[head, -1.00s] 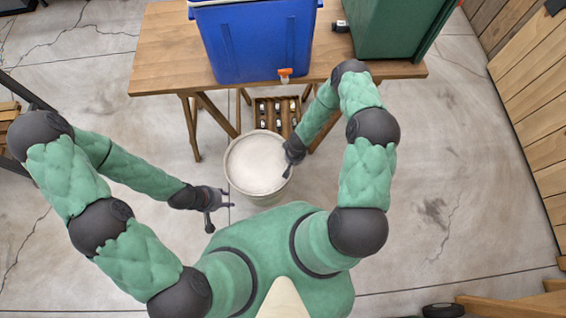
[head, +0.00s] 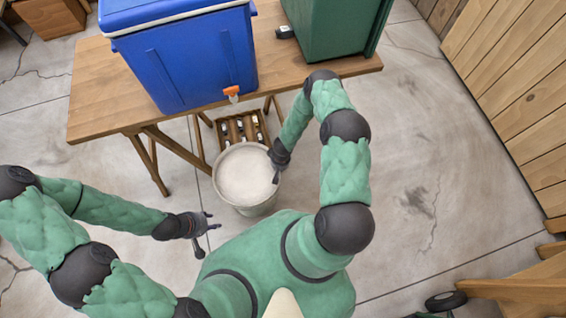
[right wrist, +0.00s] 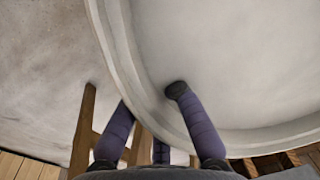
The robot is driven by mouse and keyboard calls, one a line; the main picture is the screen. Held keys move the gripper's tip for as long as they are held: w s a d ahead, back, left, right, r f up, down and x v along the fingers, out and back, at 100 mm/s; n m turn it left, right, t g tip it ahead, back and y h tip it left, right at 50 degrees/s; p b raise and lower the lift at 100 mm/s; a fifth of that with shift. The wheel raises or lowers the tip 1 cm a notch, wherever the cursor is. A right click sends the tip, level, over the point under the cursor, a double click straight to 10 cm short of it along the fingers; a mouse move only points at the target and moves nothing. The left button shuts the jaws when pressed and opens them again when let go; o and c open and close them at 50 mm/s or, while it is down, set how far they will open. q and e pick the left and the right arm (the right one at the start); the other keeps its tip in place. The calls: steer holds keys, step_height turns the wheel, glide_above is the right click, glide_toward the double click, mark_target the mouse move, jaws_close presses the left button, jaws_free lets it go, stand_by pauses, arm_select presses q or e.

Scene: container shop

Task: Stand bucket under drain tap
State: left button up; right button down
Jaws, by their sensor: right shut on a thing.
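A pale round bucket (head: 244,180) with an open top shows in the head view, below the table's front edge and in front of my body. The orange drain tap (head: 232,92) sits low on the front of the blue cooler (head: 185,62), farther from me than the bucket. My right gripper (head: 276,174) is shut on the bucket's right rim. In the right wrist view, one finger is inside the bucket wall (right wrist: 225,60) and another is outside it. My left gripper (head: 208,224) is open and empty, left of the bucket and apart from it.
The cooler and a green container (head: 335,28) stand on a wooden table (head: 105,92). A slatted wooden rack (head: 238,128) is under the table, just beyond the bucket. Table legs stand to its left.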

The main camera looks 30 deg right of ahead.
arm_select(q)
steer(key=shift+w+d+f+b, duration=0.1)
steer(key=shift+f+b, duration=0.85)
steer(key=shift+f, duration=0.1)
steer(key=shift+w+d+f+b, duration=0.1)
steer(key=shift+f+b, duration=0.85)
steer(key=shift+f, duration=0.05)
arm_select(e)
steer(key=shift+w+d+f, duration=0.2)
steer(key=shift+d+f, duration=0.15)
steer(key=shift+f, duration=0.55)
steer(key=shift+w+d+f, duration=0.15)
steer(key=shift+d+f, duration=0.2)
steer(key=shift+f, duration=0.6)
steer(key=shift+w+d+f, duration=0.2)
steer(key=shift+d+f, duration=0.15)
steer(key=shift+f, duration=0.55)
steer(key=c, duration=1.4)
jaws_free()
steer(key=shift+f, duration=0.1)
